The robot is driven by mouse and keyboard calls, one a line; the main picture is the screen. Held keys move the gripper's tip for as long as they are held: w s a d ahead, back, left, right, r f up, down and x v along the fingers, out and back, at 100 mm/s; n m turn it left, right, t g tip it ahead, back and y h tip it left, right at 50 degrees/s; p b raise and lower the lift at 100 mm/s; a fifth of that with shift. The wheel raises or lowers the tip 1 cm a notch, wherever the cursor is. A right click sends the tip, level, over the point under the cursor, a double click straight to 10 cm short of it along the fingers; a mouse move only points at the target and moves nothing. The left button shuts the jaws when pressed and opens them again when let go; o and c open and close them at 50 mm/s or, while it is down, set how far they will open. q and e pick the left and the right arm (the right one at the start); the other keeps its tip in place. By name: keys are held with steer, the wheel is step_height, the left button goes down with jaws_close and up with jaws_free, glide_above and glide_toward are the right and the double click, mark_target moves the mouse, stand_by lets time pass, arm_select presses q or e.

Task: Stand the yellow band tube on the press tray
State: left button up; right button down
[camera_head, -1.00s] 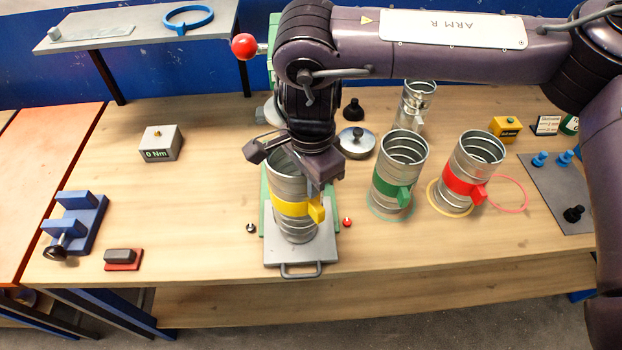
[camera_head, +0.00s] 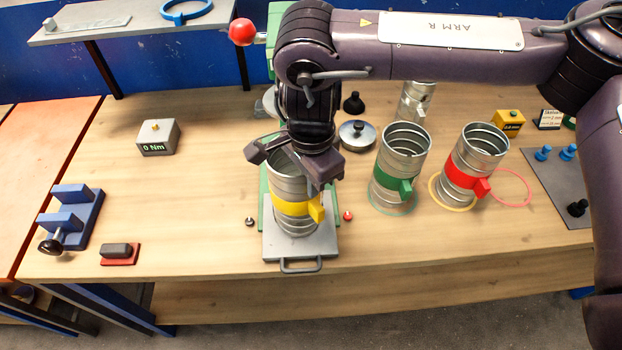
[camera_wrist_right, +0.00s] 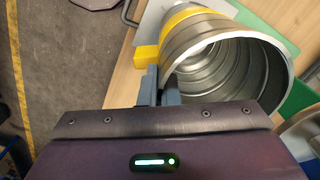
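The yellow band tube (camera_head: 294,190) is a ribbed metal cylinder with a yellow collar and a yellow side block. It is upright over the grey press tray (camera_head: 288,251), with its base within the tray's outline; I cannot tell whether it touches. My right gripper (camera_head: 318,184) is at the tube's top. In the right wrist view, the closely spaced grey fingers (camera_wrist_right: 160,90) pinch the rim of the open tube (camera_wrist_right: 222,68) beside the yellow block. My arm hides part of the tube's rim. My left gripper is not in view.
A green band tube (camera_head: 400,165) and a red band tube (camera_head: 474,165) stand to the right. A lever with a red ball (camera_head: 242,32) is behind. A torque box (camera_head: 158,138), blue clamp (camera_head: 75,220) and red-based block (camera_head: 118,253) are left.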

steer(key=shift+f+b, duration=1.3)
steer(key=shift+f, duration=0.5)
steer(key=c, duration=1.6)
jaws_free()
step_height(320, 180, up, 8)
steer(key=shift+f+b, duration=0.1)
steer(key=shift+b, duration=0.45)
